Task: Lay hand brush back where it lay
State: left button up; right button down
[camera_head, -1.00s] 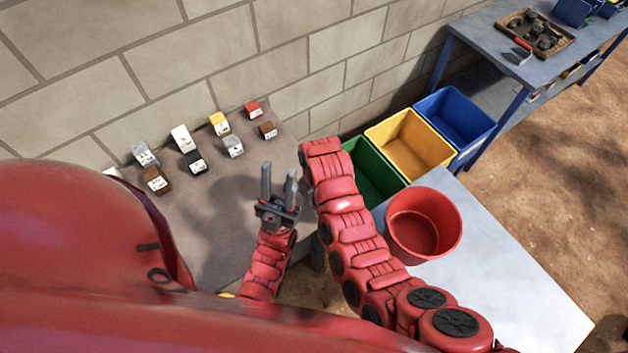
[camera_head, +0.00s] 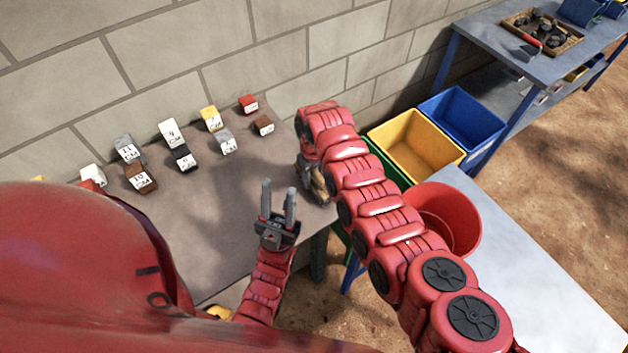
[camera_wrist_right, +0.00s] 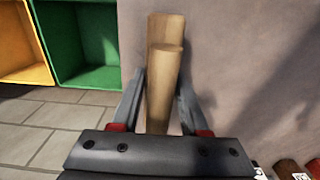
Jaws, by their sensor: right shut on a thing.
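The hand brush shows as a tan wooden handle (camera_wrist_right: 164,70) in the right wrist view, between the fingers of my right gripper (camera_wrist_right: 160,92), which is shut on it. In the head view a tan part of the brush (camera_head: 318,186) shows below the end of my right arm, over the right edge of the grey-brown table (camera_head: 225,245). The arm hides much of the brush there. I cannot make out bristles or tell whether it touches the table. My left gripper (camera_head: 278,212) is open and empty, its fingers pointing up, above the table's front right part.
Several numbered blocks (camera_head: 181,157) stand along the table's back, by the block wall. Green (camera_wrist_right: 85,40), yellow (camera_head: 415,142) and blue (camera_head: 462,122) bins are to the right. The table's middle is clear.

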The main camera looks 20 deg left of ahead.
jog(key=shift+r, duration=0.1)
jog(key=shift+f, duration=0.2)
jog(key=shift+c, duration=2.1)
grip_release()
